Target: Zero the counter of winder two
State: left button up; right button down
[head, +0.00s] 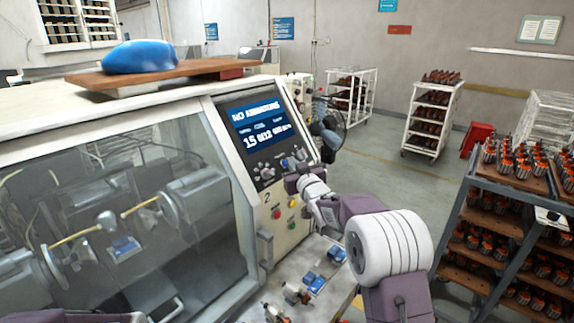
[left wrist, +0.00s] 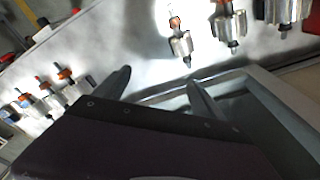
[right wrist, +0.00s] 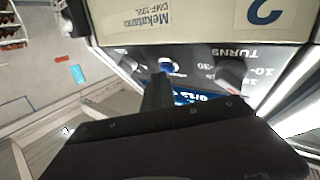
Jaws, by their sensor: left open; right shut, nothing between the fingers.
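Winder two's sloped control panel (head: 262,168) carries a "2" and a lit blue screen (head: 258,125). The screen reads "NO ARMATURE" with a number line that looks like "15 812" below. My right gripper (head: 294,172) is at the panel's knob row below the screen, shut and empty. In the right wrist view its fingers (right wrist: 158,90) point at a round blue-centred button (right wrist: 168,66) between two dark knobs, near the label "TURNS". I cannot tell whether they touch it. My left gripper (left wrist: 160,90) is open and empty, above a light surface with several armatures (left wrist: 182,45).
The winder's clear guard (head: 110,215) covers its spindles at left. A blue bundle (head: 140,56) lies on a board on top. Red, green and yellow buttons (head: 277,213) sit lower on the panel. A rack of armatures (head: 505,220) stands at right, with open floor between.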

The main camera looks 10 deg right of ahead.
jog(key=s+d+r+p, duration=0.1)
jog(key=s+d+r, duration=0.2)
jog(key=s, duration=0.1)
jog(key=shift+r, duration=0.3)
jog(key=shift+w, duration=0.1)
